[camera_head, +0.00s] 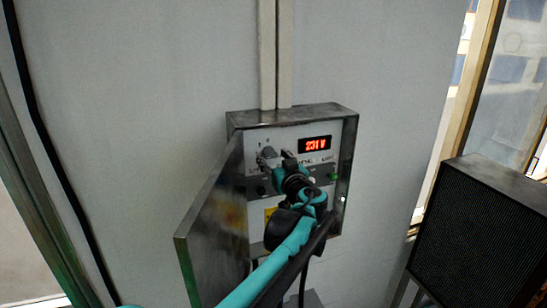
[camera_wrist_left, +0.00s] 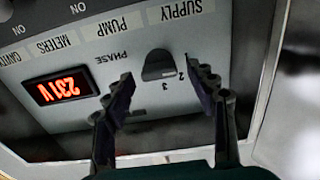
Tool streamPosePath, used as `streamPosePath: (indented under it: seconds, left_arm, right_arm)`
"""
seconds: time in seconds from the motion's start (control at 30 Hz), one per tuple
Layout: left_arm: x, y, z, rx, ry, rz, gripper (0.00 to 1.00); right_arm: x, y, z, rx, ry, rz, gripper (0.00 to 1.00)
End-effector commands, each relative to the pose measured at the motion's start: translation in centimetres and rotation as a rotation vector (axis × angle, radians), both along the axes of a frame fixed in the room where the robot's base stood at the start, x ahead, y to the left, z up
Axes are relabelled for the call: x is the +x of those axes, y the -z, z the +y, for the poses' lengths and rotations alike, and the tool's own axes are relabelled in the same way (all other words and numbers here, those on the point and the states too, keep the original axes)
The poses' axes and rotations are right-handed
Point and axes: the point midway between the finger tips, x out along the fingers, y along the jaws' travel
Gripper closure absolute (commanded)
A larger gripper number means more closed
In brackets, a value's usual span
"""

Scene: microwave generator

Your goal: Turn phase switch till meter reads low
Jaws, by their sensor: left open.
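The phase switch, a dark grey knob (camera_wrist_left: 158,66), sits on the light panel near the upside-down PHASE label in the left wrist view. The marks 2 and 3 show beside it; I cannot tell its exact setting. The meter (camera_head: 315,143) glows red and reads 231 V; it also shows inverted in the left wrist view (camera_wrist_left: 62,89). My left gripper (camera_head: 277,157) is open at the panel, left of the meter. In the wrist view its dark fingers stand either side of the knob, with visible gaps. My right gripper is not in view.
The panel is inside a wall-mounted metal box (camera_head: 352,120) whose door (camera_head: 212,215) hangs open to the left. Other labels read SUPPLY, PUMP, METERS and CAVITY. A black grilled cabinet (camera_head: 480,235) stands at the right. A conduit (camera_head: 275,50) runs up the wall.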

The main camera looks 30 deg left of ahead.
Motion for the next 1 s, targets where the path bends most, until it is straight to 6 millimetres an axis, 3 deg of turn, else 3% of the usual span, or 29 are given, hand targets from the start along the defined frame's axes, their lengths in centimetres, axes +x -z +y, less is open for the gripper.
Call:
streamPosePath:
  seconds: [0.07,0.1,0.27,0.3,0.67,1.0]
  left_arm:
    - [0.0,0.0,0.0,0.000,0.000,0.000,0.43]
    - [0.0,0.0,0.0,0.000,0.000,0.000,0.48]
    - [0.0,0.0,0.0,0.000,0.000,0.000,0.91]
    - [0.0,0.0,0.0,0.000,0.000,0.000,0.93]
    - [0.0,0.0,0.0,0.028,0.000,0.033,0.93]
    - [0.1,0.1,-0.1,0.176,0.000,0.206,0.93]
  right_arm:
    - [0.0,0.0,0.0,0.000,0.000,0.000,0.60]
    - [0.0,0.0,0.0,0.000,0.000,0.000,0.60]
    - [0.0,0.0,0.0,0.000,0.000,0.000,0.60]
    - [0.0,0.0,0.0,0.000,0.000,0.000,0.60]
    - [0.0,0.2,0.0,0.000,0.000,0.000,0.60]
    - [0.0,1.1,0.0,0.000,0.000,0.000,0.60]
